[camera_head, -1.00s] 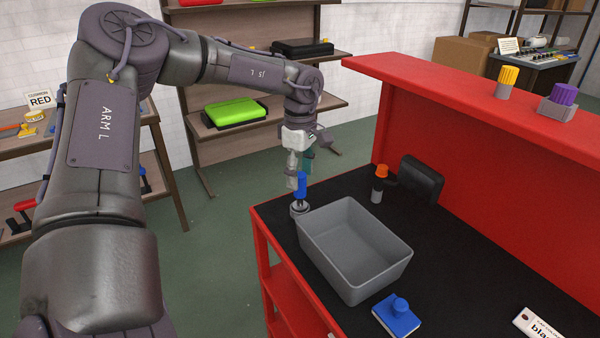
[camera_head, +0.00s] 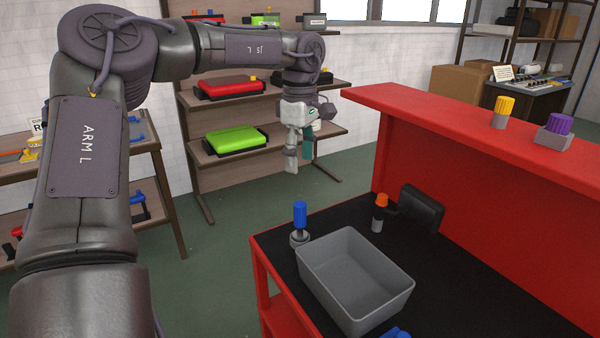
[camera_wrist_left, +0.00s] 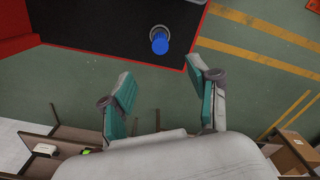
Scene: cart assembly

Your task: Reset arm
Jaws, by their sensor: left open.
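My left gripper (camera_head: 299,150) hangs fingers-down, raised above and behind the far left corner of the red cart in the head view. In the left wrist view its two teal-padded fingers (camera_wrist_left: 166,92) are spread apart with nothing between them. A blue-handled tool (camera_head: 300,217) stands upright in a round grey base on the cart's far left corner, below the gripper and apart from it. Its blue top also shows beyond the fingertips in the left wrist view (camera_wrist_left: 159,43). My right gripper is in neither view.
A grey bin (camera_head: 310,277) stands on the black cart top. An orange-capped item (camera_head: 379,212) stands behind it, and a blue object (camera_head: 396,333) is cut off at the bottom edge. The red ledge (camera_head: 420,112) rises on the right. Shelves (camera_head: 195,160) stand behind the arm.

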